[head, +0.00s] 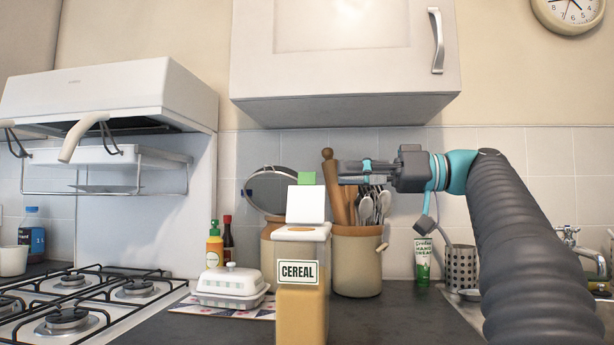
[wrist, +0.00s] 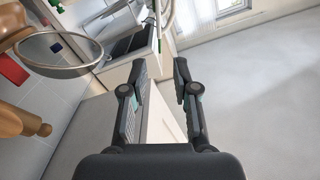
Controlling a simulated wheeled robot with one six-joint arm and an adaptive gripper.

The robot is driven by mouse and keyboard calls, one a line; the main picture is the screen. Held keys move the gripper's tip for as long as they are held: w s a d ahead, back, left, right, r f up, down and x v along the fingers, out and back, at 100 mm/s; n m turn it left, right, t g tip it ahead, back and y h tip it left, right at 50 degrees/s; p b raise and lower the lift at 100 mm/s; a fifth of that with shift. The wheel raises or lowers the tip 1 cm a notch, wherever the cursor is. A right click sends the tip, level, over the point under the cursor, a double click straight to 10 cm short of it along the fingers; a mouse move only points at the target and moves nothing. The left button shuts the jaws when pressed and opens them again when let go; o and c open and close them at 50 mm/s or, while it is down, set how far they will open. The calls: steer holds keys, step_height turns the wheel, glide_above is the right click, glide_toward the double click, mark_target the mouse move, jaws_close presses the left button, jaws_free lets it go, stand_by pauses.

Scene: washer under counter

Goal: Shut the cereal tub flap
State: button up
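The cereal tub (head: 301,310) stands on the dark counter, a clear box with a white lid, a CEREAL label and yellowish contents. Its white flap (head: 305,204) stands up from the lid, open. I cannot make out the tub in the wrist view.
A crock of wooden utensils and spoons (head: 357,262) stands behind the tub, below my gripper. A sieve (head: 270,190) rises behind the flap. A white butter dish (head: 231,284), bottles (head: 214,245) and the gas hob (head: 80,300) are left. Bare counter (head: 400,318) lies right.

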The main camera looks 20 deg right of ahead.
mark_target(307, 174)
steer(key=x, duration=0.8)
steer(key=shift+d, duration=0.1)
jaws_close()
